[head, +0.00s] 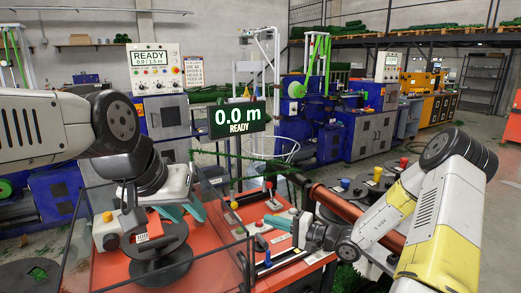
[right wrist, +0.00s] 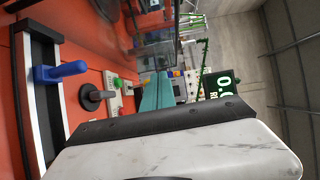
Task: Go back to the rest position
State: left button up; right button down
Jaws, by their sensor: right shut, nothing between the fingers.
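My left gripper (head: 184,211) hangs over the orange machine table (head: 212,268), just above the black reel (head: 160,250). Its two teal fingers are spread apart with nothing visible between them. My right gripper (head: 277,222) is low over the right part of the table, near the lever panel. In the right wrist view its teal fingers (right wrist: 156,92) lie together, shut and empty. The exact height of either gripper above the table is unclear.
Clear panels surround the left side. A display (head: 238,117) reads 0.0 m READY. In the right wrist view a blue handle (right wrist: 60,71) and a black knob (right wrist: 92,97) are close by.

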jog(key=s+a+r+n+g+h, duration=0.1)
jog(key=s+r+n+g+h, duration=0.1)
jog(key=s+r+n+g, duration=0.45)
jog(key=s+a+r+n+g+h, duration=0.1)
jog(key=s+r+g+h, duration=0.2)
jog(key=s, duration=0.6)
jog(key=s+d+r+m+t+h, duration=0.1)
jog(key=s+d+r+t+h, duration=0.6)
jog(key=s+d+r, duration=0.3)
notch_tip(320, 180, up, 2)
jog(key=d+h, duration=0.1)
jog(key=d, duration=0.1)
jog(key=shift+s+d, duration=0.15)
jog(key=shift+d, duration=0.15)
